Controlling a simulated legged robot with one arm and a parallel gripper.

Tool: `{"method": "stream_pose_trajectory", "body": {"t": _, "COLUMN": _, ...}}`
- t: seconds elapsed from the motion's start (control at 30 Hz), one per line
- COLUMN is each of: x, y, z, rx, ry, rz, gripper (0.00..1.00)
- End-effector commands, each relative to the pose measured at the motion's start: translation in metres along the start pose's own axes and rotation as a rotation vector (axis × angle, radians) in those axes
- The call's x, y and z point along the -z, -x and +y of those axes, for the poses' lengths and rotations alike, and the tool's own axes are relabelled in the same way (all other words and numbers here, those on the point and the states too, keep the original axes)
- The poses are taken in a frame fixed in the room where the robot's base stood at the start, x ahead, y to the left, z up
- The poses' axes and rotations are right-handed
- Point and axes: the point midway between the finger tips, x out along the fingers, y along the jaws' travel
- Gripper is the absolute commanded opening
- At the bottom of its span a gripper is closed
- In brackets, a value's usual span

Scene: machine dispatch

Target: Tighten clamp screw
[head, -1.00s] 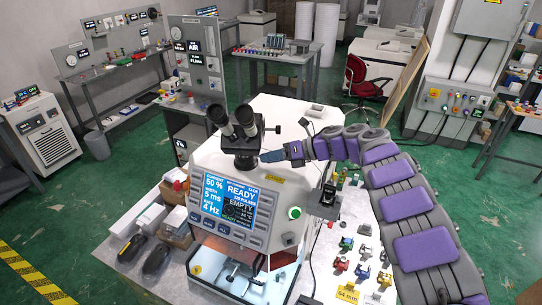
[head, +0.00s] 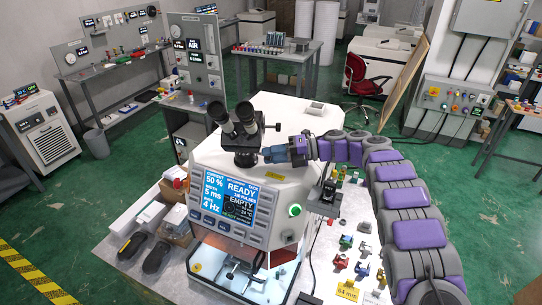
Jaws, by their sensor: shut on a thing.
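A white welding machine (head: 310,125) stands on the bench, with a black binocular microscope (head: 240,135) on its top. My gripper (head: 268,154) has blue fingers and reaches in from the right to the right side of the microscope's lower body. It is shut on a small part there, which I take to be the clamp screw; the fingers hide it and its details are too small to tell. The microscope stands upright.
A lit screen (head: 229,198) reads READY and EMPTY. A black fixture (head: 327,193) stands right of the machine, under my arm. Several small coloured parts (head: 346,241) lie on the bench (head: 325,270). A small grey tray (head: 316,108) sits on the machine top.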

Motion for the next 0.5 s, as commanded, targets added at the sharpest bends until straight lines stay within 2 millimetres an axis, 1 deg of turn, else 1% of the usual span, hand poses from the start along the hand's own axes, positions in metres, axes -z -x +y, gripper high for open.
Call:
{"method": "stream_pose_trajectory", "body": {"t": 0.03, "x": -0.0017, "y": 0.0028, "z": -0.0011, "rx": 0.0, "ry": -0.005, "rz": -0.008, "gripper": 0.0}}
{"method": "stream_pose_trajectory", "body": {"t": 0.43, "x": -0.0016, "y": 0.0033, "z": -0.0014, "rx": -0.003, "ry": -0.01, "rz": -0.008, "gripper": 0.0}}
{"method": "stream_pose_trajectory", "body": {"t": 0.47, "x": -0.0016, "y": 0.0034, "z": -0.0014, "rx": -0.003, "ry": -0.01, "rz": -0.008, "gripper": 0.28}}
{"method": "stream_pose_trajectory", "body": {"t": 0.5, "x": -0.0016, "y": 0.0033, "z": -0.0014, "rx": -0.003, "ry": -0.01, "rz": -0.008, "gripper": 0.32}}
